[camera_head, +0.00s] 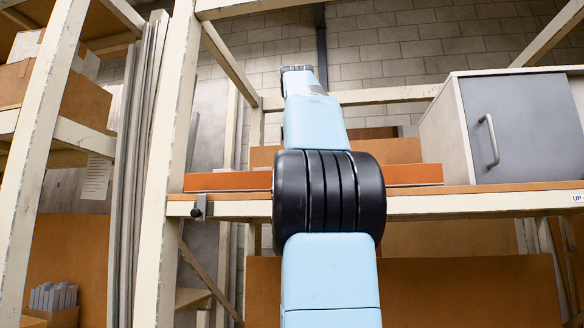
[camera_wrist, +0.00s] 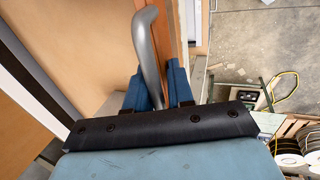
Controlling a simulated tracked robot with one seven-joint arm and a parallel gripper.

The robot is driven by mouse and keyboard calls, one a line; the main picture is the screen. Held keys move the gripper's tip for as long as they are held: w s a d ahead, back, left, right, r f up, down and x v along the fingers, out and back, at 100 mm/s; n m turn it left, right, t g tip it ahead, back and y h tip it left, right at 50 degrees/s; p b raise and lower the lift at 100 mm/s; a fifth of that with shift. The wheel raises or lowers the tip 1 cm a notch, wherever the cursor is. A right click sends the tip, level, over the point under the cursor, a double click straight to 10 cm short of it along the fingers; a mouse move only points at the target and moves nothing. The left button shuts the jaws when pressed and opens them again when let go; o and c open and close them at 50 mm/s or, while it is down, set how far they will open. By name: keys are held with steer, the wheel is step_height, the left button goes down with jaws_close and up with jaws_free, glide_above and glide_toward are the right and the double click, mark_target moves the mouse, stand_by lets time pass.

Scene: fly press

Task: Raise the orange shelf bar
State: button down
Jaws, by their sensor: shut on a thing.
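In the wrist view, my gripper (camera_wrist: 159,84) has its two blue fingers closed around a grey curved metal bar (camera_wrist: 150,50). The bar bends over at its top and runs down between the fingers. An orange-brown strip (camera_wrist: 178,32) lies right behind it; I cannot tell how they join. In the head view, a long orange bar (camera_head: 228,181) lies level along the cream shelf's front, and my light blue arm crosses in front of its middle. The arm reaches up above the shelf. My fingertips and their hold cannot be made out in the head view.
A grey-door cabinet (camera_head: 522,125) stands on the shelf at right. Cream rack posts (camera_head: 168,190) and grey upright rods (camera_head: 135,170) stand at left. A small clamp (camera_head: 201,208) sits on the shelf edge. The wrist view shows concrete floor (camera_wrist: 262,38) and reels (camera_wrist: 292,160) at right.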

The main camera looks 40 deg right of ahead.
steer(key=shift+w+d, duration=0.15)
stand_by(0.4)
steer(key=c, duration=1.2)
jaws_free()
steer(key=shift+w+d+f, duration=0.1)
steer(key=shift+w, duration=0.05)
